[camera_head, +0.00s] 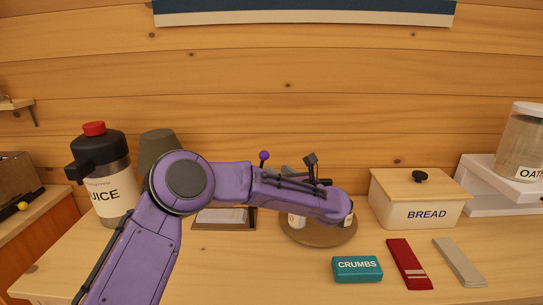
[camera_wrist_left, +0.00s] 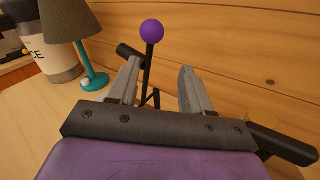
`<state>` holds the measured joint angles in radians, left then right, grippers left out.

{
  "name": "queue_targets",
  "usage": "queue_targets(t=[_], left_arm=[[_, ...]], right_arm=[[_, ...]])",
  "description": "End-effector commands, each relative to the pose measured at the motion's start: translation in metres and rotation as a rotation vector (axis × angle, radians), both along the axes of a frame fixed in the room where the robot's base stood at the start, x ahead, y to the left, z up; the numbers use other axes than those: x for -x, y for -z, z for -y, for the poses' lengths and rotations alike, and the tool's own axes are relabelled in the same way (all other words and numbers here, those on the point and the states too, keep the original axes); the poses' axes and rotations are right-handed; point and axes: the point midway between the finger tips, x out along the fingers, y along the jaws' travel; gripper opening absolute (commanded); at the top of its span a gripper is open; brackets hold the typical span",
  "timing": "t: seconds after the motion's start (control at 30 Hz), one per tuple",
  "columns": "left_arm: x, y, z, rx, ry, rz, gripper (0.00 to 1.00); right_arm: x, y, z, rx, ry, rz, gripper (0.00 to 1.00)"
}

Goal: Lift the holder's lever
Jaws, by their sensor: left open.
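A purple ball knob (camera_head: 264,155) on a thin black rod sticks up just behind my left forearm. It looks like the lever; the rest of the holder is mostly hidden by my arm. In the left wrist view the knob (camera_wrist_left: 152,30) and its black rod (camera_wrist_left: 149,65) stand upright, beyond and between the two grey fingers. My left gripper (camera_wrist_left: 160,73) is open and empty; I see no clear contact with the rod. In the head view my forearm mostly hides this gripper. My right gripper is not in view.
A juice jug (camera_head: 110,185) and a dark-shaded lamp (camera_head: 157,147) stand left. A round wooden tray (camera_head: 322,238) sits below my wrist. A bread box (camera_head: 420,196), a teal crumbs box (camera_head: 357,268) and a red cloth (camera_head: 408,263) lie right. A log wall closes the back.

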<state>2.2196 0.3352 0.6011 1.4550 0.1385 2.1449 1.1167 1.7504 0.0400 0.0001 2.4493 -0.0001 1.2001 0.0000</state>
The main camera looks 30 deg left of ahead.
Motion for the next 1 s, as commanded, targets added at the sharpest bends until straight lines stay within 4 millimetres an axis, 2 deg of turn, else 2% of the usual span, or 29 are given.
queue_targets(t=[0.17, 0.3, 0.43, 0.6, 0.83, 0.9, 0.97, 1.0], left_arm=[[-0.010, -0.006, -0.028, 0.003, 0.000, 0.003, 0.49], [-0.028, -0.003, -0.058, 0.001, 0.000, -0.002, 0.49], [-0.040, 0.000, -0.079, 0.001, 0.000, -0.006, 0.49], [-0.046, 0.003, -0.092, -0.001, 0.002, -0.005, 0.49], [-0.045, 0.003, -0.093, -0.001, 0.000, -0.005, 0.49], [-0.045, 0.003, -0.093, -0.001, 0.000, -0.005, 0.26], [-0.045, 0.003, -0.093, -0.001, 0.001, -0.005, 0.07], [-0.045, 0.003, -0.093, -0.001, 0.001, -0.004, 0.00]], right_arm=[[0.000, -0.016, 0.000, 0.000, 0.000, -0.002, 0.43], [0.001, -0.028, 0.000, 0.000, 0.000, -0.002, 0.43], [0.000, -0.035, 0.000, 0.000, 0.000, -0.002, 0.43], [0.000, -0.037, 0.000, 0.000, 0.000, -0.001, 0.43], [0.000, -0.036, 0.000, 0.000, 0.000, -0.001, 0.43], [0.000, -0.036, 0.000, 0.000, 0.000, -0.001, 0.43], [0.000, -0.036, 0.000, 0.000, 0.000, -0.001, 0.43], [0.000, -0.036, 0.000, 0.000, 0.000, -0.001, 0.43]])
